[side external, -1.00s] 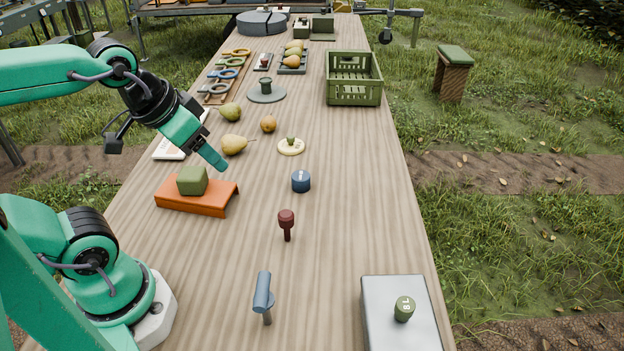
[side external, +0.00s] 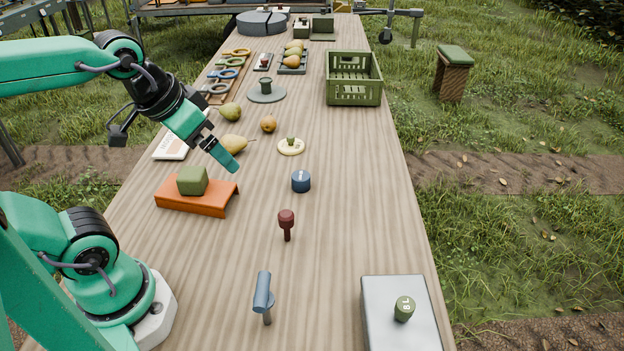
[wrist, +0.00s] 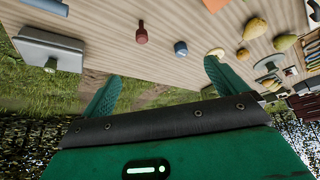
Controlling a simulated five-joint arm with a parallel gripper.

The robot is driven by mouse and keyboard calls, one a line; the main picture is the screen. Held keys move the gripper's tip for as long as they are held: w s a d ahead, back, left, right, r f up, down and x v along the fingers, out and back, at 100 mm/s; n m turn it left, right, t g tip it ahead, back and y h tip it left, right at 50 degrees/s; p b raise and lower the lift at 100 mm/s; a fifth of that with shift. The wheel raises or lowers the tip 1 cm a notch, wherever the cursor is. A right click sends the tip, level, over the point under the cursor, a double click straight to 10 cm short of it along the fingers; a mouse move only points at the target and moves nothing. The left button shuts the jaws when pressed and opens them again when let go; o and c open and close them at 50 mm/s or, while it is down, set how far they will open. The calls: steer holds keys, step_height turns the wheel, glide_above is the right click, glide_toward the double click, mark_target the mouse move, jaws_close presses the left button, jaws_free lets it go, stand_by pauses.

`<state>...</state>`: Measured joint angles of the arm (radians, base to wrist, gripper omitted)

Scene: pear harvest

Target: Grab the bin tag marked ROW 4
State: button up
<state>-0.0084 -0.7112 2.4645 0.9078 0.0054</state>
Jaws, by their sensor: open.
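No lettering reading ROW 4 can be made out in either view, so I cannot tell which thing is the bin tag. A white card (side external: 171,149) with print too small to read lies at the table's left edge, partly behind my arm. A pale yellow disc (side external: 291,147) with a small green knob lies mid-table. A blue cylinder (side external: 301,181) with a small white mark stands nearer; it also shows in the wrist view (wrist: 181,48). My gripper (side external: 226,158) is open and empty above the table, left of the disc; its two fingers spread in the wrist view (wrist: 163,70).
An orange stand (side external: 200,202) with a green block (side external: 192,181) is below my gripper. Several pears (side external: 230,112) lie beyond. A dark red knob (side external: 286,220), a blue handle (side external: 263,292) and a grey box (side external: 400,330) are nearer. A green crate (side external: 354,95) stands at far right.

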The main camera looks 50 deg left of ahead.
steer(key=w+a+r+g, duration=0.1)
steer(key=w+a+r, duration=0.1)
steer(key=w, duration=0.3)
steer(key=w+a+r, duration=0.1)
steer(key=w+r, duration=0.1)
steer(key=w, duration=0.3)
steer(key=n+g, duration=0.1)
steer(key=g, duration=0.3)
glide_above(290, 137)
step_height(290, 137, down, 21)
steer(key=shift+r, duration=0.2)
steer(key=shift+w+a+f, duration=0.1)
steer(key=shift+a+f, duration=0.1)
steer(key=shift+f, duration=0.05)
steer(key=shift+d+f, duration=0.15)
steer(key=shift+f, duration=3.75)
steer(key=c, duration=1.1)
